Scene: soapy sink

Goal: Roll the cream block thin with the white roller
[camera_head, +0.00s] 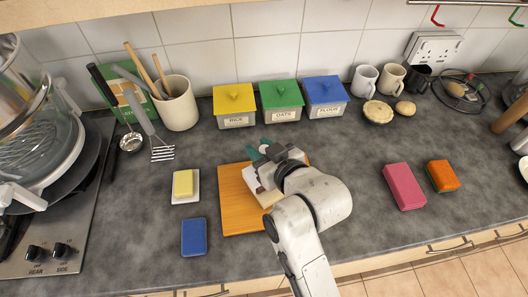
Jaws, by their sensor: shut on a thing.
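An orange-brown board (235,212) lies flat on the dark counter. A cream block (268,198) lies on the board, partly covered by my arm. My gripper (262,172) is low over the board, with its fingers mostly hidden behind my wrist. It is shut on what appears to be the white roller (251,178), of which only a little shows at the block's left side. A teal part (254,153) sticks out beyond my gripper at the board's back edge. I cannot tell whether the roller touches the block.
A yellow block on a white dish (185,199) and a blue sponge (194,237) lie left of the board. Pink (404,186) and orange (443,176) blocks lie to the right. Yellow, green and blue-lidded tins (281,100) stand behind.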

